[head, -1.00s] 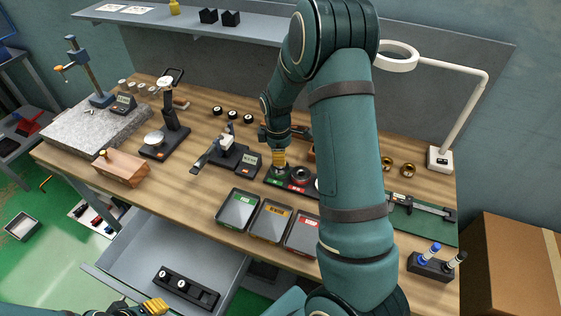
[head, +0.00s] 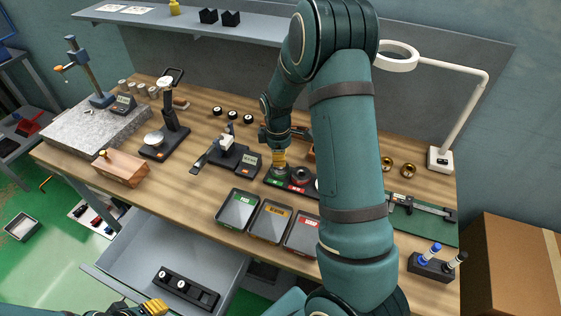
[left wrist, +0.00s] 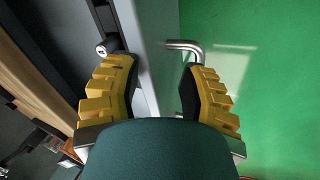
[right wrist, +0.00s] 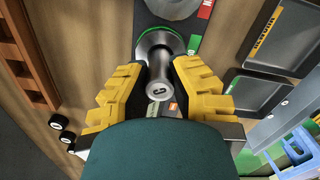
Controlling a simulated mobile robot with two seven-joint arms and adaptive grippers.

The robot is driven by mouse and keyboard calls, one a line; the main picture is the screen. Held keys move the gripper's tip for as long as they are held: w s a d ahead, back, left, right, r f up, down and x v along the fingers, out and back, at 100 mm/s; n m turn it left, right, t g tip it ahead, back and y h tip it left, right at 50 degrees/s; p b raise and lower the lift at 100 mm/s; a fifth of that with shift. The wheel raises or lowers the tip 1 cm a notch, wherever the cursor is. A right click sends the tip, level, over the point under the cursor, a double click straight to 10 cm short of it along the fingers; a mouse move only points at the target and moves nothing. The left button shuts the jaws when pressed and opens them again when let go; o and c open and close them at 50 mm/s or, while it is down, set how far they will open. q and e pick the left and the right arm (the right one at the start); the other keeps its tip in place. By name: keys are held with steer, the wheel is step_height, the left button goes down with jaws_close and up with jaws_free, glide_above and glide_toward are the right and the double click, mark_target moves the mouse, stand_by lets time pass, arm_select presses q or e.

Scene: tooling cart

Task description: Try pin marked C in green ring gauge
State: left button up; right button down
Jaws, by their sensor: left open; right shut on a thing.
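The pin marked C (right wrist: 158,88) is a grey metal cylinder with the letter on its end face. My right gripper (right wrist: 158,68) is shut on it. The green ring gauge (right wrist: 163,40) is a metal ring with a green rim, right by the pin's far end; I cannot tell whether the pin is inside its bore. In the head view my right gripper (head: 279,160) is over the green end of the dark gauge stand (head: 290,182), and the pin is hidden. My left gripper (left wrist: 160,70) is open and empty, beside the drawer's silver handle (left wrist: 183,47).
A red-marked ring (head: 300,176) sits beside the green one. Trays with green (head: 238,209), amber (head: 270,221) and red (head: 302,234) labels lie in front. The open drawer (head: 140,257) holds a black rack (head: 186,288) with pins. My right arm hides part of the bench.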

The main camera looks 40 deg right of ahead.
arm_select(q)
steer(key=shift+f, duration=0.25)
arm_select(e)
steer(key=shift+s+a+f, duration=0.1)
steer(key=shift+s+f, duration=0.05)
steer(key=shift+f, duration=0.2)
stand_by(1.0)
arm_select(q)
steer(key=shift+r+p, duration=0.5)
steer(key=shift+r, duration=0.25)
arm_select(e)
steer(key=shift+r, duration=1.15)
arm_select(q)
steer(key=shift+r+p, duration=0.35)
steer(key=shift+p, duration=0.05)
arm_select(e)
steer(key=shift+r, duration=0.55)
steer(key=shift+r+p, duration=1.65)
steer(key=shift+r, duration=0.8)
arm_select(q)
step_height(320, 180, up, 3)
steer(key=shift+r, duration=0.15)
arm_select(e)
steer(key=shift+f, duration=0.1)
